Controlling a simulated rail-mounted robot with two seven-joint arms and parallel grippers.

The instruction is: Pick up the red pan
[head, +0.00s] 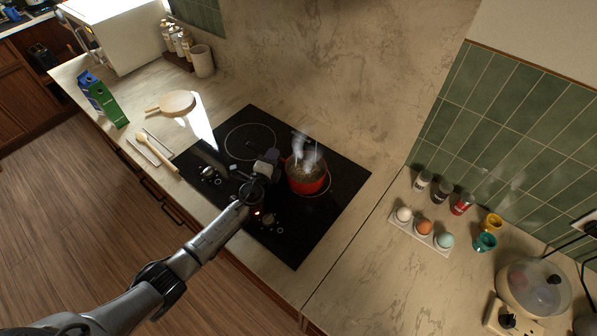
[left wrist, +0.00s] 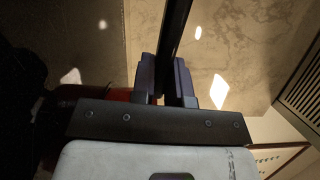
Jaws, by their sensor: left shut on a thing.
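The red pan (head: 307,182) is on or just above the right part of the black cooktop; I cannot tell whether it touches the glass. Steam rises from its contents. My left gripper (head: 270,157) is at the left side of the pan. In the left wrist view, its two fingers (left wrist: 165,82) are shut on a long black bar, which looks like the pan's handle (left wrist: 172,40). Part of the red pan wall (left wrist: 105,94) shows to the left of the fingers there, mostly dark. My right gripper is not in view.
The cooktop (head: 222,135) has knobs at its front left. A wooden spoon (head: 157,152), a round board (head: 177,102) and cartons (head: 105,103) are to the left. An egg tray (head: 420,232), spice jars (head: 442,191) and a lidded cooker (head: 535,287) are to the right.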

